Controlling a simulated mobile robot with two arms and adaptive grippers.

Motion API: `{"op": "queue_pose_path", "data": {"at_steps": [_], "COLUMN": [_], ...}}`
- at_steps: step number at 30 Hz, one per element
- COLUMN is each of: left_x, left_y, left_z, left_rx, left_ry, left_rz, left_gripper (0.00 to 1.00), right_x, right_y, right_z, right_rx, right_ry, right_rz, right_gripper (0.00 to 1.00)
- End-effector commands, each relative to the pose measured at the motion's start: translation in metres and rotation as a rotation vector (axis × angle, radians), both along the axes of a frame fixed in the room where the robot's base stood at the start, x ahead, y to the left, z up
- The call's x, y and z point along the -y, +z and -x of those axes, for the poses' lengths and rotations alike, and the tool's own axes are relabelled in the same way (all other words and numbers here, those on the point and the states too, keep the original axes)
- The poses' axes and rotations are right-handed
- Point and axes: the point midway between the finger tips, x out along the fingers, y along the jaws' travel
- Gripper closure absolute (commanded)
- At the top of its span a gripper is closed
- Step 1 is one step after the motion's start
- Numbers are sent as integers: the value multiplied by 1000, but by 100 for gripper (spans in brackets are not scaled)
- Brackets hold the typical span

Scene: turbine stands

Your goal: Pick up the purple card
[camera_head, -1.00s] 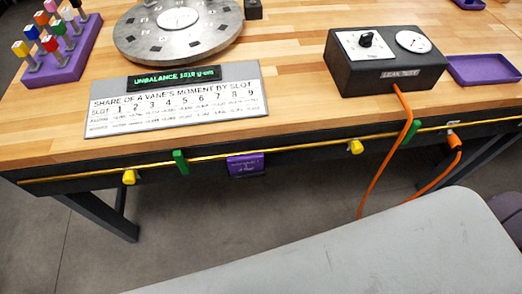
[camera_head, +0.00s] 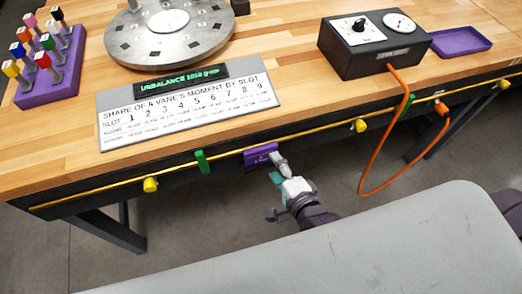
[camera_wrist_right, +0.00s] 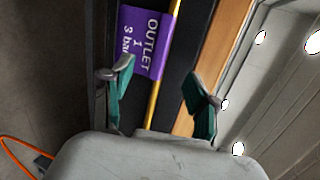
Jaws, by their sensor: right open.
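The purple card (camera_head: 258,157) hangs on the dark front edge of the wooden table, by the yellow line. My left gripper is not in view.
The yellow line (camera_head: 325,134) runs along the table edge, with green clips (camera_head: 202,161) and yellow knobs (camera_head: 150,185). An orange hose (camera_head: 364,165) hangs from the black leak-test box (camera_head: 375,50) to the right. The floor below is clear near the card.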

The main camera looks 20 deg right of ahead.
Motion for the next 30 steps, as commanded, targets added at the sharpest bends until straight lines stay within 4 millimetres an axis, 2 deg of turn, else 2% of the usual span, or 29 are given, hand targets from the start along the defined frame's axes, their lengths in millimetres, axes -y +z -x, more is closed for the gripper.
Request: {"op": "queue_pose_path", "data": {"at_steps": [3,8,16,20,26,30], "left_x": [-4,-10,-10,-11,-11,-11], "left_y": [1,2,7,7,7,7], "left_z": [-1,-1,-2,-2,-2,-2], "left_rx": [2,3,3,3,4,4], "left_ry": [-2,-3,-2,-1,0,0], "left_rz": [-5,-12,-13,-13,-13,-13], "left_gripper": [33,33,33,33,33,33], "right_x": [-2,-4,-13,-14,-14,-14], "right_y": [-4,-7,-20,-23,-24,-24], "right_z": [-13,-23,-58,-65,-65,-65], "right_rx": [1,0,0,0,-1,-1], "right_ry": [-1,0,1,0,-1,0], "right_rz": [1,1,2,2,1,2], "right_gripper": [40,40,40,40,40,64]}}
